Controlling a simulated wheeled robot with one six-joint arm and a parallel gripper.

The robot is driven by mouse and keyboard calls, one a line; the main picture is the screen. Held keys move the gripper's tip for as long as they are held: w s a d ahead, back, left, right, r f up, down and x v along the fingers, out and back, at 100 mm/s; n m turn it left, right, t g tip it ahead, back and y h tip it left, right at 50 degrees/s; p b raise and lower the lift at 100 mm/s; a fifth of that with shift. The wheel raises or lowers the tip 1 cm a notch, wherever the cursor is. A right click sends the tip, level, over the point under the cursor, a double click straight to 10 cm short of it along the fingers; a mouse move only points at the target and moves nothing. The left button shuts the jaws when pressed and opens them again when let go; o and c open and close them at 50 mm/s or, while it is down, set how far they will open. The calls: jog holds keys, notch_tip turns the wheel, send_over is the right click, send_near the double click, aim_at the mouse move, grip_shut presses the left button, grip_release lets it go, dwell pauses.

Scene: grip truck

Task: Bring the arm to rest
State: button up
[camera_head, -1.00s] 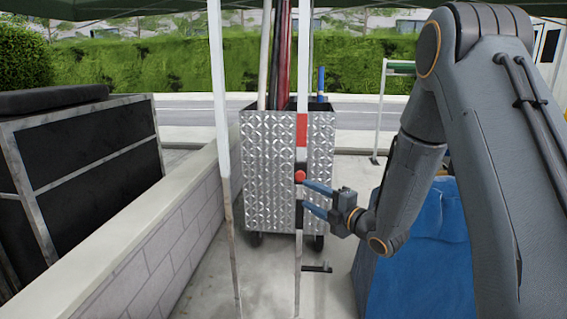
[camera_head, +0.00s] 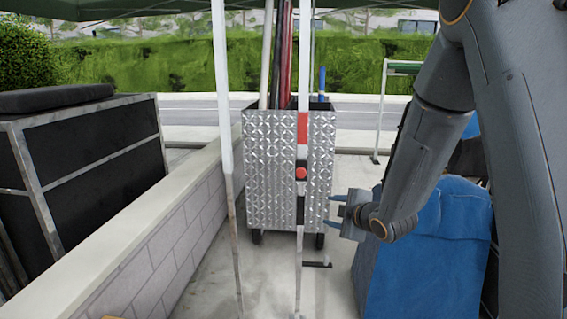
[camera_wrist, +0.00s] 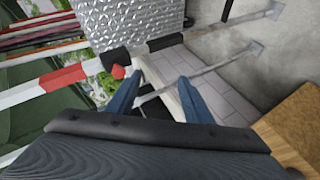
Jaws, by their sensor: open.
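My gripper (camera_head: 337,214) is to the right of a thin upright pole, in front of a diamond-plate metal cart (camera_head: 262,170). In the wrist view its two blue fingers (camera_wrist: 158,100) are apart, with nothing held between them. The pole (camera_head: 302,130) has a white and red upper part, a red knob (camera_head: 300,173) and a black band. The pole also shows in the wrist view (camera_wrist: 45,85), beyond the fingertips. In the head view the fingertips are clear of the pole. My arm reaches in from the right, bent down at the elbow.
A low block wall (camera_head: 165,240) runs along the left, with a black framed case (camera_head: 85,150) behind it. A second white pole (camera_head: 222,100) stands left of the cart. A blue covered object (camera_head: 425,250) stands below my arm.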

jog(key=s+d+f+m+g+h, duration=0.2)
jog(key=s+m+g, duration=0.3)
jog(key=s, duration=1.1)
jog(key=s+d+f+m+g+h, duration=0.1)
jog(key=s+m+g, duration=0.5)
jog(key=s+m, duration=0.6)
jog(key=s+d+h, duration=0.1)
jog(key=s, duration=0.3)
jog(key=shift+s+d+f+m+g+h, duration=0.2)
jog(key=shift+d+f+m+g+h, duration=0.1)
jog(key=shift+d+f, duration=0.1)
